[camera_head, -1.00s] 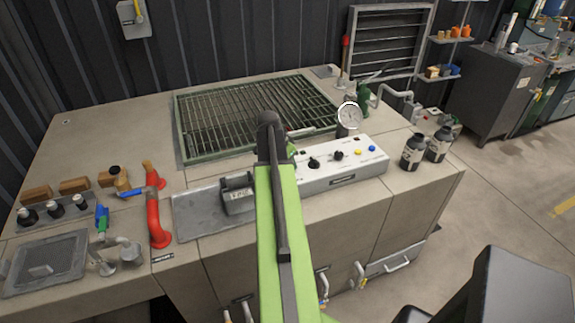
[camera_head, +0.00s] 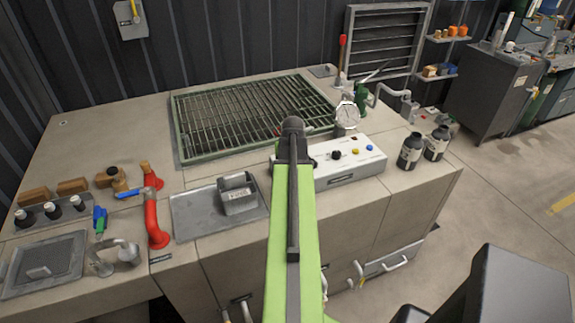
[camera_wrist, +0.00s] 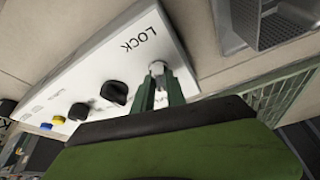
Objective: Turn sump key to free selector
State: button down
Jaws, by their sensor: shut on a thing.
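The white control box (camera_head: 355,170) stands on the bench right of my arm, which hides its left end. In the wrist view, the box panel (camera_wrist: 88,82) bears the word LOCK. Beside that word, my gripper (camera_wrist: 158,80) is shut on the small pale sump key (camera_wrist: 157,66), which stands at the panel's edge. Most of the key is hidden between the dark green fingers. A black selector knob (camera_wrist: 114,92) sits on the panel near the fingers, with a second black knob (camera_wrist: 78,112) beyond it. The fingertips are hidden in the head view.
A grey tray (camera_head: 190,215) holding a grey block (camera_head: 237,196) lies left of my arm. The green-framed grate (camera_head: 235,120) is behind. A round gauge (camera_head: 347,114) rises behind the box, and two dark bottles (camera_head: 411,150) stand to its right.

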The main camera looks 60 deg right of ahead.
jog(key=shift+d+n+t+y, duration=0.2)
jog(key=shift+n+t+y, duration=0.25)
jog(key=shift+n, duration=1.15)
jog(key=c, duration=1.4)
grip_release()
jog(key=shift+w, duration=0.1)
jog(key=shift+o, duration=0.2)
jog(key=shift+a, duration=0.1)
jog(key=p+v, duration=1.6)
jog(key=v, duration=0.1)
jog(key=shift+r, duration=0.2)
